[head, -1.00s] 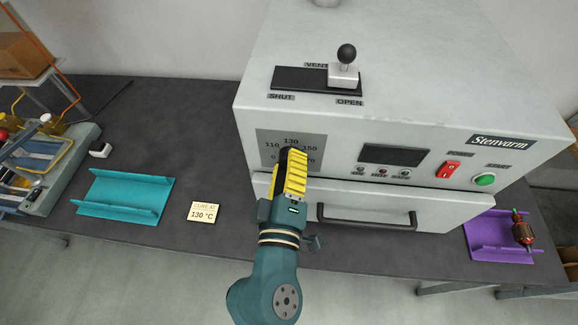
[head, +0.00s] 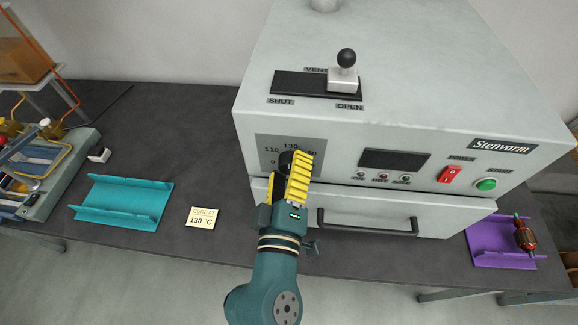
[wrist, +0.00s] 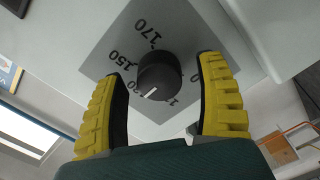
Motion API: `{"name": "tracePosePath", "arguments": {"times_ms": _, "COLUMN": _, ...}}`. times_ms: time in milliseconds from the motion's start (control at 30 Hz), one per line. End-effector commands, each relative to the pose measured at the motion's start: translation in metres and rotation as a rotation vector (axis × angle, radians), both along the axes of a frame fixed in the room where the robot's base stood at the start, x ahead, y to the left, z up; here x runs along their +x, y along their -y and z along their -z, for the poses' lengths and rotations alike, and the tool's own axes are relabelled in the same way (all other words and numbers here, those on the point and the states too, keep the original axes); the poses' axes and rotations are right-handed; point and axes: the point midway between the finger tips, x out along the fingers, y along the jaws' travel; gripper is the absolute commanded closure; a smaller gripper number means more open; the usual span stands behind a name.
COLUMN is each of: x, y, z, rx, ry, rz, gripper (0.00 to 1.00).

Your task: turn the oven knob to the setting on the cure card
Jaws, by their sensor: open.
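The dark round oven knob (wrist: 158,75) sits on a grey dial plate (wrist: 105,52) on the oven front. Its white mark points to the lower left in the wrist view, towards the partly covered 130; I cannot tell if it is exactly on it. My gripper (wrist: 165,85) is open, with a yellow finger on each side of the knob and visible gaps. In the head view my gripper (head: 292,162) hides most of the knob and part of the dial plate (head: 268,143). The cure card (head: 201,217) lies on the bench and reads 130 °C.
The oven (head: 400,120) has a vent lever (head: 345,72) on top at OPEN, a red power switch (head: 449,175) and a green start button (head: 486,184). A door handle (head: 368,228) lies right of my gripper. A teal cradle (head: 122,205) and purple cradle (head: 490,258) flank the oven.

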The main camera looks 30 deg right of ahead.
Motion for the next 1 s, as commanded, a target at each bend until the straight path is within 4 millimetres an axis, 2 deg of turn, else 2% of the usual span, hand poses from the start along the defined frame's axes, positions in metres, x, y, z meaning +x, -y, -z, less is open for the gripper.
{"name": "tracePosePath", "arguments": {"times_ms": 133, "x": -0.002, "y": -0.002, "z": 0.0, "rx": 0.0, "ry": 0.0, "rz": -0.001, "gripper": 0.28}}
{"name": "tracePosePath", "arguments": {"times_ms": 233, "x": -0.012, "y": -0.009, "z": 0.0, "rx": -0.001, "ry": -0.002, "rz": -0.003, "gripper": 0.28}}
{"name": "tracePosePath", "arguments": {"times_ms": 533, "x": -0.073, "y": -0.049, "z": 0.001, "rx": -0.002, "ry": -0.004, "rz": -0.006, "gripper": 0.28}}
{"name": "tracePosePath", "arguments": {"times_ms": 700, "x": -0.096, "y": -0.062, "z": 0.0, "rx": -0.001, "ry": -0.002, "rz": -0.003, "gripper": 0.28}}
{"name": "tracePosePath", "arguments": {"times_ms": 1000, "x": -0.102, "y": -0.065, "z": 0.0, "rx": 0.0, "ry": 0.001, "rz": 0.0, "gripper": 0.28}}
